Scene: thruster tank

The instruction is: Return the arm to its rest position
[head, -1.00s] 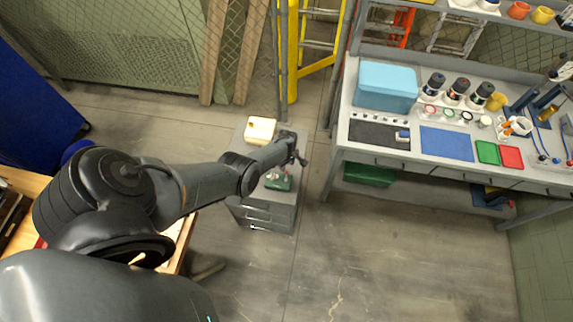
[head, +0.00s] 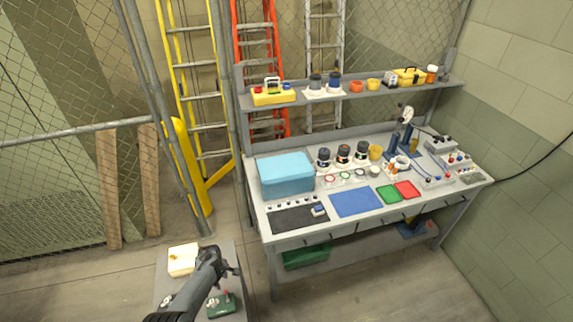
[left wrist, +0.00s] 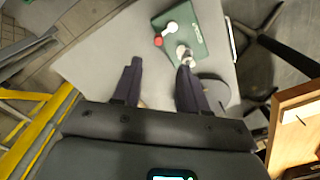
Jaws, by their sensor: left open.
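My left arm comes in from the bottom of the head view, and its gripper (head: 230,268) is over the grey cabinet (head: 229,251). In the left wrist view the two dark fingers (left wrist: 160,70) are apart, with nothing seen between them. A green device (head: 222,304) with a red knob sits on the cabinet top beside the gripper. It also shows in the left wrist view (left wrist: 204,38), beyond the right fingertip; I cannot tell whether they touch. My right gripper is in neither view.
A cream box (head: 183,259) stands on the cabinet, left of the gripper. A workbench (head: 283,234) with a blue box (head: 286,174) is to the right. A yellow post (head: 188,165) and a mesh fence stand behind. The left wrist view shows a wooden table (left wrist: 296,135) at right.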

